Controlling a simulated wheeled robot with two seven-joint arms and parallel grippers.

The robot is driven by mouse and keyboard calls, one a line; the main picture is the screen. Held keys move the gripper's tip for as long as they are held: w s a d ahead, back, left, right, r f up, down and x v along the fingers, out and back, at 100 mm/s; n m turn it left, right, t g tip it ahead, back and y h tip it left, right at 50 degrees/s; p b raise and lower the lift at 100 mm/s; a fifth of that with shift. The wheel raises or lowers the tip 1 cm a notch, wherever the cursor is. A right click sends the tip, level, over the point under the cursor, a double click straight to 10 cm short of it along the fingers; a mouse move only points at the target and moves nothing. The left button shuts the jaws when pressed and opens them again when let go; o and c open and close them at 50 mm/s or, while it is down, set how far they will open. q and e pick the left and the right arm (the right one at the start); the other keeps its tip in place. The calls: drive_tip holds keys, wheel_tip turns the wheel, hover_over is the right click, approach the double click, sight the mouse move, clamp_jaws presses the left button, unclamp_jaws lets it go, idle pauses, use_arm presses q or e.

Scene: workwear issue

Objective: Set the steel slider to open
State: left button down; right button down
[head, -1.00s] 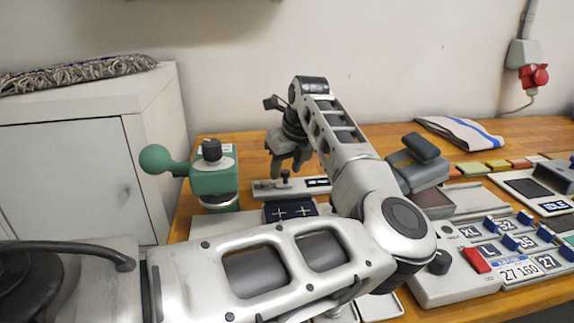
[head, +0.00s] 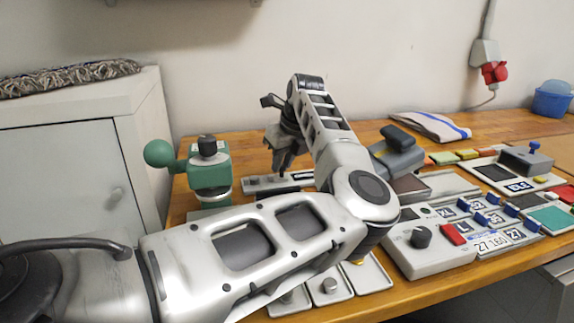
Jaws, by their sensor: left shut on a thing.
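The steel slider (head: 260,184) is a low grey plate on the bench, behind the middle of my left arm, with a small dark label at its right end. My left gripper (head: 283,171) points down over the plate. Its fingers are close together around the slider's small knob, which they hide. The slider's exact setting cannot be read from here. My right gripper is out of view.
A green press (head: 210,172) stands just left of the slider. A grey clamp-like device (head: 395,155) sits to the right. A control panel (head: 420,262) with a knob and size tags is at front right. A white cabinet (head: 70,165) is at left.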

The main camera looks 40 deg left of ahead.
use_arm(q)
drive_tip(key=shift+w+d+r, duration=0.1)
drive_tip(key=c, duration=1.3)
unclamp_jaws()
drive_tip(key=shift+w, duration=0.1)
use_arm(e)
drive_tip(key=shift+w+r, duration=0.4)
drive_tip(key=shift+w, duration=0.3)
use_arm(q)
drive_tip(key=v, duration=1.6)
drive_tip(key=shift+b, duration=0.4)
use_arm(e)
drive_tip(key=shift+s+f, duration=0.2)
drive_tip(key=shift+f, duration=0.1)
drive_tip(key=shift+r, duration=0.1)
